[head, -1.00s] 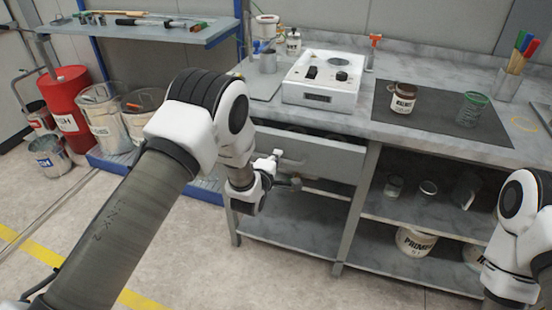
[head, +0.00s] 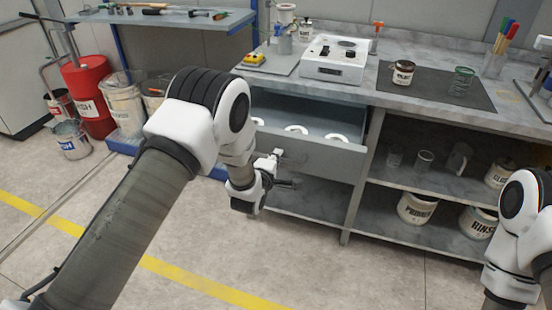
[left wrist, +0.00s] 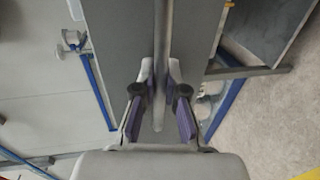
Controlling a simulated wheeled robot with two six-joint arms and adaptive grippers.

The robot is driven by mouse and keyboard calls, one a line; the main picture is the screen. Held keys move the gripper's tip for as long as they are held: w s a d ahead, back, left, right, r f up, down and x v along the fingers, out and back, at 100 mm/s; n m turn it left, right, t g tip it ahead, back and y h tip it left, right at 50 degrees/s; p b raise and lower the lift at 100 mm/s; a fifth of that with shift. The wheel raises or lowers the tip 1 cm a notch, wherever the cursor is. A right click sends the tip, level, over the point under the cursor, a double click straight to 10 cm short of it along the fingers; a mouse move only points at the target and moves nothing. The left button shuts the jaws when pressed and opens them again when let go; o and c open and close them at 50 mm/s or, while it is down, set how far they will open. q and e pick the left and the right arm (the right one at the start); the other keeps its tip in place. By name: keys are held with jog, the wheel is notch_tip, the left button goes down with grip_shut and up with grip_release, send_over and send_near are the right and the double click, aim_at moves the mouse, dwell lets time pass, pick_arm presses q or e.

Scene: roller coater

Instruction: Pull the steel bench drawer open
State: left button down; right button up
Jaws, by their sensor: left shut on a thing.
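The grey steel drawer (head: 325,160) under the bench stands well out from the bench front in the head view, and its inside shows. White ring-like pieces (head: 296,131) lie in it. My left gripper (head: 282,169) is at the drawer's front. In the left wrist view its fingers (left wrist: 160,88) are closed around the long grey bar of the drawer handle (left wrist: 163,40). In the head view my wrist partly hides the handle and the drawer's left end. My right arm shows at the right edge, but its gripper is out of frame.
The bench top (head: 435,110) holds a white device (head: 335,62) and a dark mat (head: 430,88) with a jar (head: 403,74) and a green-rimmed cup (head: 461,82). Labelled tubs stand on the lower shelf (head: 385,215). The floor before the bench (head: 310,265) is clear.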

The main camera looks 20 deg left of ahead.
pick_arm(q)
jog(key=c, duration=1.5)
grip_release()
jog(key=v, duration=1.2)
jog(key=shift+d+f, duration=0.1)
